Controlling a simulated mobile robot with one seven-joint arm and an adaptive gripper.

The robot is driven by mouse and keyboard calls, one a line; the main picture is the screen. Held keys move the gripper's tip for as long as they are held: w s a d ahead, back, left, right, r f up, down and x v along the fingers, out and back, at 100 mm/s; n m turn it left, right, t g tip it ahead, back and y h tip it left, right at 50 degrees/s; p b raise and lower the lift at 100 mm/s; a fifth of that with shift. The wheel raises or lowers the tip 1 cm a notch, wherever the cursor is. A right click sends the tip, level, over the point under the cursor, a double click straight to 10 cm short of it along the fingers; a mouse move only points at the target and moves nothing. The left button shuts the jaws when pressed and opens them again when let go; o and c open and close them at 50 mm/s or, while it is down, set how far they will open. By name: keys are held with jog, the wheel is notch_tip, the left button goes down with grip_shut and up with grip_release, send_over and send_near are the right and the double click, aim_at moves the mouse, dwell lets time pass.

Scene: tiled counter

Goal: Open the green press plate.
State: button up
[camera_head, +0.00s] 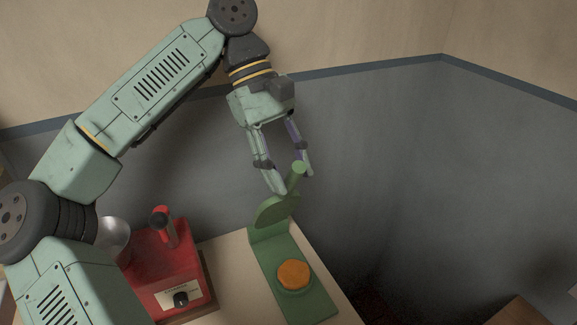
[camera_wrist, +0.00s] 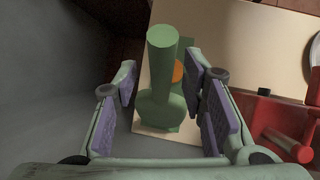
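The green press has an upper plate (camera_head: 272,210) that stands raised and tilted at the back of its flat green base (camera_head: 315,303). A green handle (camera_head: 298,172) sticks up from the plate. An orange round patty (camera_head: 294,274) lies uncovered on the base. My gripper (camera_head: 293,181) is open, pointing down at the handle, with its fingers on either side of it. In the wrist view the handle (camera_wrist: 162,45) and plate (camera_wrist: 160,108) lie between the spread purple-padded fingers, with gaps. The patty (camera_wrist: 178,72) is mostly hidden behind the handle.
A red machine (camera_head: 165,262) with a lever and black knob stands left of the press; it also shows in the wrist view (camera_wrist: 270,122). A metal bowl shape (camera_head: 113,235) is beside it. The pale counter (camera_head: 227,258) ends close to the right of the press. A grey wall (camera_head: 375,160) is behind.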

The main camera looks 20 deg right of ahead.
jog(key=shift+r, duration=0.1)
notch_tip(320, 180, up, 10)
dwell(0.5)
jog(key=shift+c, duration=0.6)
